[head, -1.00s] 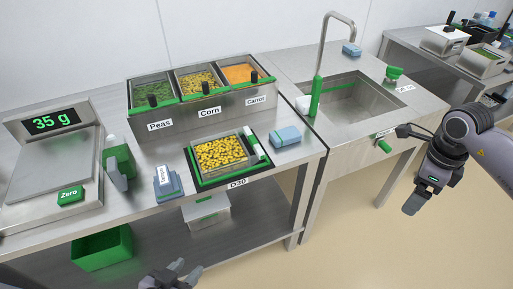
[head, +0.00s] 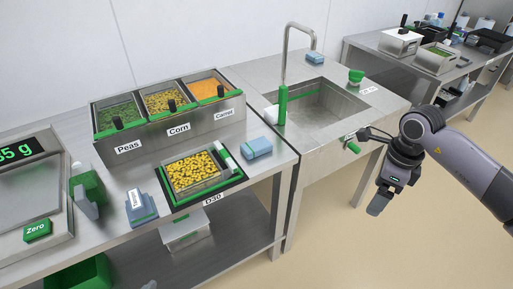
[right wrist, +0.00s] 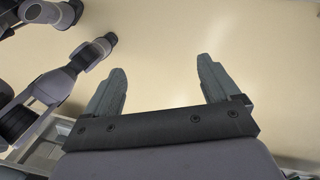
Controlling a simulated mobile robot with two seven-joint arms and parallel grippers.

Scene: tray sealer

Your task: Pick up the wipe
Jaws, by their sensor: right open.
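A folded blue wipe (head: 257,147) lies on the steel counter, right of the green-edged corn tray. Another folded blue cloth (head: 315,58) lies behind the sink. A blue piece (head: 146,216) sits under a small labelled block at the counter's front. My right gripper (head: 378,203) hangs over the floor in front of the sink, right of the wipes and apart from them. In the right wrist view its two fingers (right wrist: 158,78) are spread and empty, with bare floor between them. Only a dark tip of my left gripper (head: 150,285) shows at the bottom edge.
The corn tray (head: 225,186) stands on the counter before a bin unit (head: 205,122) of peas, corn and carrot. A scale (head: 35,190) is at the left. The sink (head: 320,112) has a tall tap (head: 283,70). Floor at right is open.

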